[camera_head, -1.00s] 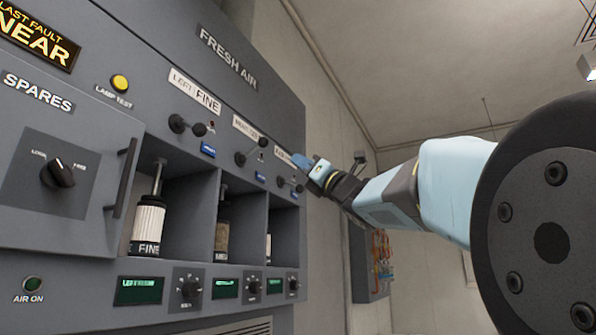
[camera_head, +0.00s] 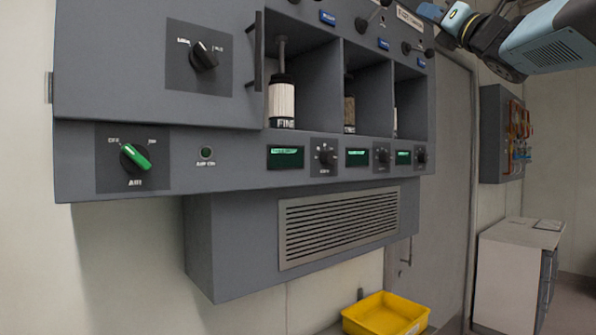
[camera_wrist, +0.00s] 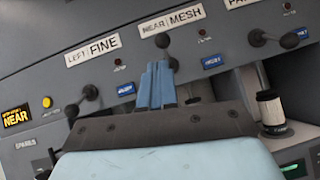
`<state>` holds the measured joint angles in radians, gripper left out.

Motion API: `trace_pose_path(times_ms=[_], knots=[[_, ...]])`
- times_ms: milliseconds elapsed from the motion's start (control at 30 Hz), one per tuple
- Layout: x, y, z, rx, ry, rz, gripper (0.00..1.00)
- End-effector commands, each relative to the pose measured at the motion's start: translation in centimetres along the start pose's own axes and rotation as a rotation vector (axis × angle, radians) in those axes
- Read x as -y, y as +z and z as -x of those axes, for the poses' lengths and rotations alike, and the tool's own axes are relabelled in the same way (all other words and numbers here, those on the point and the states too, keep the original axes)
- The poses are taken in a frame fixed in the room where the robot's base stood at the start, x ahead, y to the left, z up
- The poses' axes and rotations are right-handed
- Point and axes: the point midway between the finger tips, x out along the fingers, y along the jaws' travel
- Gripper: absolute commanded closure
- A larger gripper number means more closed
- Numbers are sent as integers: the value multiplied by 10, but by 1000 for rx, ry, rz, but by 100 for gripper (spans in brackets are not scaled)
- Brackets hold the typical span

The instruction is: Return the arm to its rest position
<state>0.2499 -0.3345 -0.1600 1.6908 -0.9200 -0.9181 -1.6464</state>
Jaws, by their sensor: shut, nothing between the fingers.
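My gripper (camera_head: 432,12) shows at the top right of the head view, at the end of my blue and black arm, in front of the grey fresh air panel (camera_head: 230,220). In the wrist view, my gripper's light blue fingers (camera_wrist: 156,86) are together with nothing between them. They point at the panel just below the "NEAR MESH" label (camera_wrist: 170,22). A black lever knob (camera_wrist: 162,41) shows just above the fingertips. I cannot tell whether the fingers touch the lever. Part of my arm is cut off by the head view's top edge.
Filter cartridges, one marked "FINE" (camera_head: 282,101), stand in open bays. Levers with black knobs (camera_wrist: 90,92) stick out from the panel. A yellow bin (camera_head: 385,314) is below, and a white cabinet (camera_head: 508,270) stands at the right.

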Motion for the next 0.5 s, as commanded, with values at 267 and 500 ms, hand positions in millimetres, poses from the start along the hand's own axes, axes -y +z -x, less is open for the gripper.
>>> trace_pose_path(times_ms=[267,500], knots=[[0,0,-45,-1,1,-1,100],[0,0,-69,0,0,-1,100]])
